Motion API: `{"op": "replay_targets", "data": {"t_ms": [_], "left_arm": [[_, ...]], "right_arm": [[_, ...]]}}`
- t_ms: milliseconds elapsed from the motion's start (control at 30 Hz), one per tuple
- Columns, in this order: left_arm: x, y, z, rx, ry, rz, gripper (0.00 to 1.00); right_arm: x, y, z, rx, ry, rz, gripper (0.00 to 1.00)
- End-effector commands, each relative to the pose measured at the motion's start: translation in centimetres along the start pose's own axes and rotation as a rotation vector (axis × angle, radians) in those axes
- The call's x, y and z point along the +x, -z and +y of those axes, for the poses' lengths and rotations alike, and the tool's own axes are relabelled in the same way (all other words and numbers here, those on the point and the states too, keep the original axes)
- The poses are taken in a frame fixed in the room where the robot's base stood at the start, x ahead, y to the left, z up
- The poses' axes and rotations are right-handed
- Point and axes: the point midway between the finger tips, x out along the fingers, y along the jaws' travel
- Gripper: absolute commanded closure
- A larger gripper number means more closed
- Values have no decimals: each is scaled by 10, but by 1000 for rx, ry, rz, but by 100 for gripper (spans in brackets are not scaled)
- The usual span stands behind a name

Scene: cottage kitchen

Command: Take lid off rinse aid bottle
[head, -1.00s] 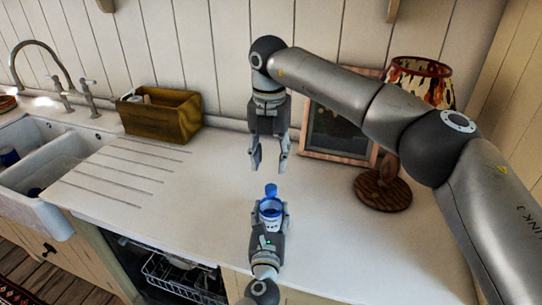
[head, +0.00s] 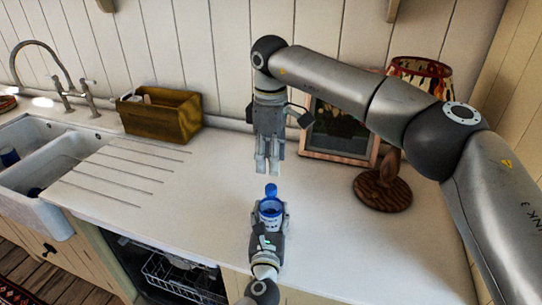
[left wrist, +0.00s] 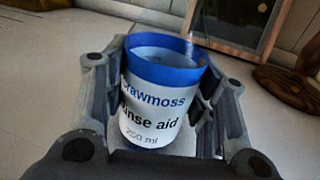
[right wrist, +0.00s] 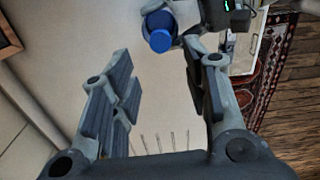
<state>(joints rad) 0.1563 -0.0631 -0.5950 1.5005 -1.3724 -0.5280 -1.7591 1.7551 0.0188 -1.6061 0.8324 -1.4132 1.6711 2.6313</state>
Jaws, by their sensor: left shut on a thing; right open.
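The rinse aid bottle (head: 270,209) has a white label and a blue upper part. My left gripper (head: 269,215) is shut around its sides at the counter's front. In the left wrist view the bottle (left wrist: 152,115) is near upright between the fingers, its blue rim looking hollow. The small blue lid (head: 271,190) shows at the bottle's top in the head view. The lid also shows in the right wrist view (right wrist: 160,38), beyond the fingers; its seating is unclear. My right gripper (head: 268,170) is open and empty, pointing down, apart from the lid.
A wooden box (head: 160,116) stands at the back left, beside the sink (head: 55,150). A picture frame (head: 340,135) and a lamp (head: 383,188) stand at the right. The open dishwasher (head: 170,275) is below the front edge. The counter around the bottle is clear.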

Motion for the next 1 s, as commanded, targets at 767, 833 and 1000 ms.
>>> {"op": "replay_targets", "data": {"t_ms": [767, 833, 1000], "left_arm": [[0, 1, 0, 0, 0, 1, 100], [0, 1, 0, 1, 0, 1, 100], [0, 1, 0, 1, 0, 1, 100]], "right_arm": [[77, 0, 0, 73, 1, 0, 57], [79, 0, 0, 73, 1, 0, 57], [80, 0, 0, 72, 0, 1, 57]]}}
